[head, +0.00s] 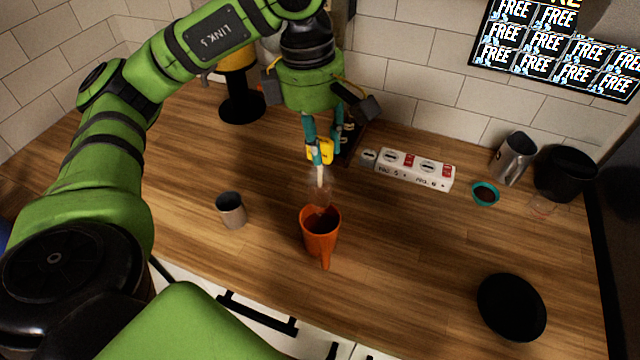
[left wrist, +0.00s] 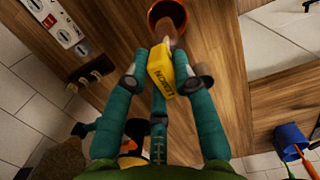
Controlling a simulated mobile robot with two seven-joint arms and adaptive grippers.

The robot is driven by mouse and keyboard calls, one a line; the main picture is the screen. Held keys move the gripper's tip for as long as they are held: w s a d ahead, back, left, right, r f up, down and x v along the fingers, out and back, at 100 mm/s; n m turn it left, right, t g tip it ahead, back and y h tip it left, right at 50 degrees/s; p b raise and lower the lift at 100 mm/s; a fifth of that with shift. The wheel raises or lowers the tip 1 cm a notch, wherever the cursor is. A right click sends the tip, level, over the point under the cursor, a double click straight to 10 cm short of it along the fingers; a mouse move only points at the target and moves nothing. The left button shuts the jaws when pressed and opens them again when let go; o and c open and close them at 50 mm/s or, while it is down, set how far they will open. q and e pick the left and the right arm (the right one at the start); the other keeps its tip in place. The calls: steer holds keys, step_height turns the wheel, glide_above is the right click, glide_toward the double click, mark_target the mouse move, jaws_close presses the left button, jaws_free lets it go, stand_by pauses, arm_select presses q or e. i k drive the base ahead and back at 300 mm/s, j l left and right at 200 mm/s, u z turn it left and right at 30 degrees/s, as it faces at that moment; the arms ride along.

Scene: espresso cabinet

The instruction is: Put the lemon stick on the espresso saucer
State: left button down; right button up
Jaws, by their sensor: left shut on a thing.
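The lemon stick (head: 321,151) is a small yellow piece held in the fingers of my left gripper (head: 324,148), above the counter and behind the orange cup. In the left wrist view the lemon stick (left wrist: 168,72) shows dark lettering and lies between the teal fingers of my left gripper (left wrist: 166,82). A pale tip points down below it. A dark round dish (head: 511,307), which looks like the espresso saucer, lies at the counter's front right, well away from the gripper. Nothing is seen on it. My right gripper is out of view.
An orange cup (head: 320,231) stands below and in front of the gripper, with a grey cup (head: 231,210) to its left. A white power strip (head: 414,170), a teal bowl (head: 485,194) and a steel jug (head: 513,158) stand toward the back. The counter between orange cup and dark dish is clear.

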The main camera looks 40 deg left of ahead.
mark_target(512, 306)
steer(key=k, duration=1)
